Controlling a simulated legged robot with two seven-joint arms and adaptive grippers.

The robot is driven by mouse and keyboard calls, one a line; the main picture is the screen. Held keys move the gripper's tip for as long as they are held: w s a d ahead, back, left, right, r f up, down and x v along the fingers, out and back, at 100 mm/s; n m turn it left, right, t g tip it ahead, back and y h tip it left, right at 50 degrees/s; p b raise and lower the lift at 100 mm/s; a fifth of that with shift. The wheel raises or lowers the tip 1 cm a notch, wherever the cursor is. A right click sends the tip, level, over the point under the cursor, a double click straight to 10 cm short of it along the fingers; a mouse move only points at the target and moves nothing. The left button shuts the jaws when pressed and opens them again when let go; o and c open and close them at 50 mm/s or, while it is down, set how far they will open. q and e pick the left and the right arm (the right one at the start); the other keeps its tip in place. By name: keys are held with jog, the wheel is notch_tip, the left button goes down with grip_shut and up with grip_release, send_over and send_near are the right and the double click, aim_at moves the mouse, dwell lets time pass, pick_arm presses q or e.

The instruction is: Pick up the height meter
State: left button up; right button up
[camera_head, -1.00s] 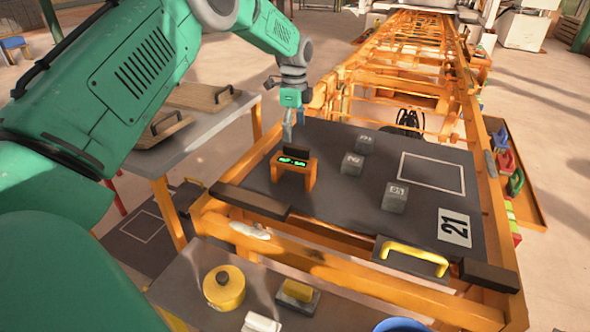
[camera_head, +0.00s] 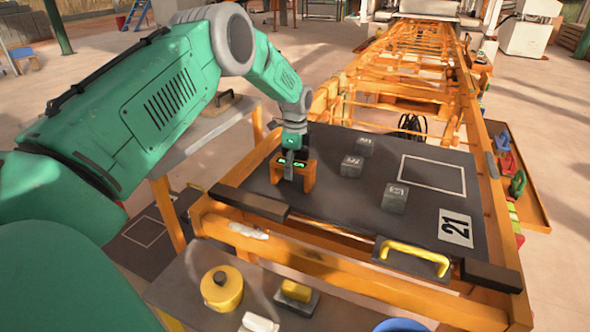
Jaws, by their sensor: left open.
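The height meter (camera_head: 309,178) is an orange, arch-shaped device with a dark top and green lit digits. It stands on the left part of the dark press board (camera_head: 333,213). My left gripper (camera_head: 289,172) is open and directly at the meter, its grey fingers pointing down in front of the meter's display and hiding part of it. I cannot tell whether the fingers touch the meter. My right gripper is not in view.
Grey numbered blocks (camera_head: 395,198) stand right of the meter, near a white outlined rectangle and a "21" label (camera_head: 455,228). A yellow handle (camera_head: 414,256) is at the front edge. A yellow pot (camera_head: 222,287) and yellow-topped block (camera_head: 296,291) sit on the lower front table.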

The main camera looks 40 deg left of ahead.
pick_arm(q)
jog(key=shift+r, duration=0.1)
jog(key=shift+s+a, duration=0.1)
jog(key=shift+a, duration=0.05)
jog(key=c, duration=1.2)
jog(key=shift+a, duration=0.2)
jog(key=c, duration=0.4)
jog(key=shift+a, duration=0.1)
